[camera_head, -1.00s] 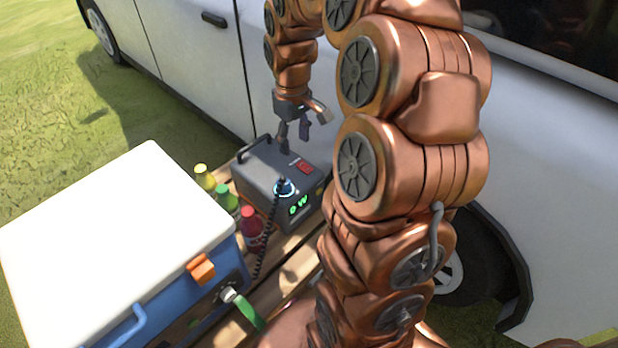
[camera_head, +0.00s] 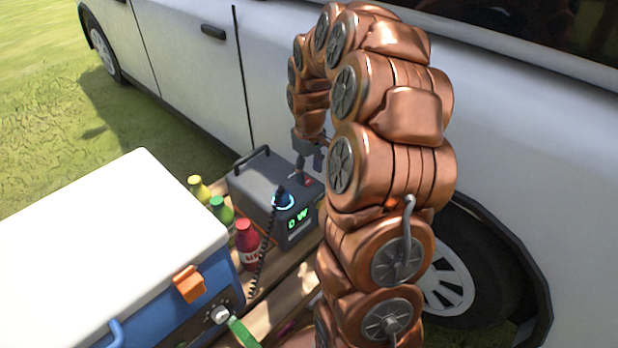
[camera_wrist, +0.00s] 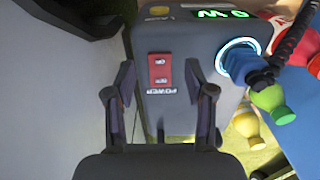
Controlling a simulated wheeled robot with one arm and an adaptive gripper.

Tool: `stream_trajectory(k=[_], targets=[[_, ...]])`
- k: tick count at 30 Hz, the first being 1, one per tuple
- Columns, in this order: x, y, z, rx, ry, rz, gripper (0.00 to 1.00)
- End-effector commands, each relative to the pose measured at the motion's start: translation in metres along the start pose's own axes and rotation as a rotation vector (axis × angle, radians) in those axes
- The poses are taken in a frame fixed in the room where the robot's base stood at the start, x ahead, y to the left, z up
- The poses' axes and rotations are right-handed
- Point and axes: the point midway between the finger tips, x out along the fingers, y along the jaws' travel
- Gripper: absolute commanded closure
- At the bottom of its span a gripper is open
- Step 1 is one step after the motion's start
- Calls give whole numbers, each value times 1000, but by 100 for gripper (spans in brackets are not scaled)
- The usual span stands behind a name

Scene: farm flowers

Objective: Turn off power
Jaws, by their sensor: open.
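A dark grey power box (camera_head: 262,190) stands on a wooden pallet beside the white car. Its green display (camera_head: 297,218) is lit and reads like "0 W". The red power switch (camera_wrist: 160,71), marked ON and OFF, shows in the wrist view; which side is pressed I cannot tell. My gripper (camera_wrist: 159,80) is open and empty, its two fingers on either side of the switch in that view. In the head view my gripper (camera_head: 308,163) is above the box top, partly hidden by my arm.
Yellow (camera_head: 198,188), green (camera_head: 221,210) and red (camera_head: 247,242) bottles stand left of the box. A blue cooler with a white lid (camera_head: 100,235) fills the lower left. The white car (camera_head: 190,60) stands close behind the box. Open grass lies at the upper left.

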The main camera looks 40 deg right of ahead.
Motion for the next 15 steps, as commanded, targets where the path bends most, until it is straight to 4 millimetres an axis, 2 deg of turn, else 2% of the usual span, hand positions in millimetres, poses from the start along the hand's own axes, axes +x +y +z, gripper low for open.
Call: stream_trajectory(k=[1,5,13,15], targets=[[9,0,0,0,-1,0,46],[19,1,-1,0,3,2,46],[21,1,-1,1,4,2,46],[21,1,-1,1,4,2,51]])
